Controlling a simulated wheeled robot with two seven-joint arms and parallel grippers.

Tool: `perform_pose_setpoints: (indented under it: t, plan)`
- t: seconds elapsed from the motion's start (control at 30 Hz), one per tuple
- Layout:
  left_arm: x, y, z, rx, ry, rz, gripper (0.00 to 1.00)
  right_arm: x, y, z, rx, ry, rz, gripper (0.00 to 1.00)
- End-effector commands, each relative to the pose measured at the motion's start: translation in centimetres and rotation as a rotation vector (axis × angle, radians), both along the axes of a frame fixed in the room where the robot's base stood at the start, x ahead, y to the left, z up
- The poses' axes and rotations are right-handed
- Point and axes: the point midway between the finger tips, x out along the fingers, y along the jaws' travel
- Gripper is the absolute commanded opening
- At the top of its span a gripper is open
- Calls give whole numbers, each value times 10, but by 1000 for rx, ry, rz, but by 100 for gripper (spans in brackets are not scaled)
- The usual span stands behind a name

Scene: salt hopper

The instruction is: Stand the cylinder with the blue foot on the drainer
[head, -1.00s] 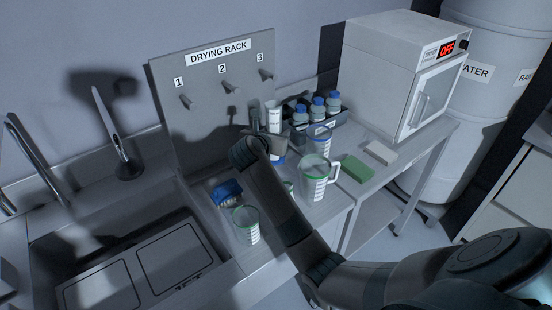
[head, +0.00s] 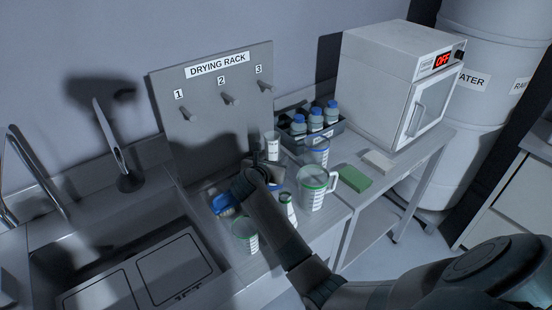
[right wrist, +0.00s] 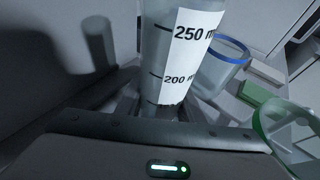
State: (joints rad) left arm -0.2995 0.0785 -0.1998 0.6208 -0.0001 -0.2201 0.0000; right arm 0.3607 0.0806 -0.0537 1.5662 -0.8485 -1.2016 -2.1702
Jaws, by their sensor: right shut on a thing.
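A clear cylinder with a white scale label (head: 272,146) stands upright in my right gripper (head: 264,165). Blue shows below the gripper, partly hidden by my arm; it looks like the cylinder's foot. In the right wrist view the cylinder (right wrist: 172,50) rises between the fingers of my right gripper (right wrist: 158,108), with 250 and 200 marks showing. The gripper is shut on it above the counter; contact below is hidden. My left gripper is out of view.
A green-rimmed jug (head: 313,190), a blue-rimmed beaker (head: 317,152) and a green-rimmed beaker (head: 244,236) stand close around my arm. The drying rack (head: 212,110) with pegs rises behind. A bottle tray (head: 312,131) is at the back.

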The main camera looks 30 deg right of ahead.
Motion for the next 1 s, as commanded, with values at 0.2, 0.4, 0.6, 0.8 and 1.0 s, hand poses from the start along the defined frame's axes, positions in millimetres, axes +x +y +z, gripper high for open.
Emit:
perform_pose_setpoints:
  t: [0.2,0.4,0.6,0.8,1.0]
  plan:
    - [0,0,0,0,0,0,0,0,0,0,0,-2,-1,0]
    - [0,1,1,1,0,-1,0,0,0,-3,0,-1,0,0]
    - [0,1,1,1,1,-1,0,0,0,-4,0,-1,0,53]
    - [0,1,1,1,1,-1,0,0,0,-4,0,-1,0,53]
    - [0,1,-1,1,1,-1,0,-1,2,0,0,-2,1,53]
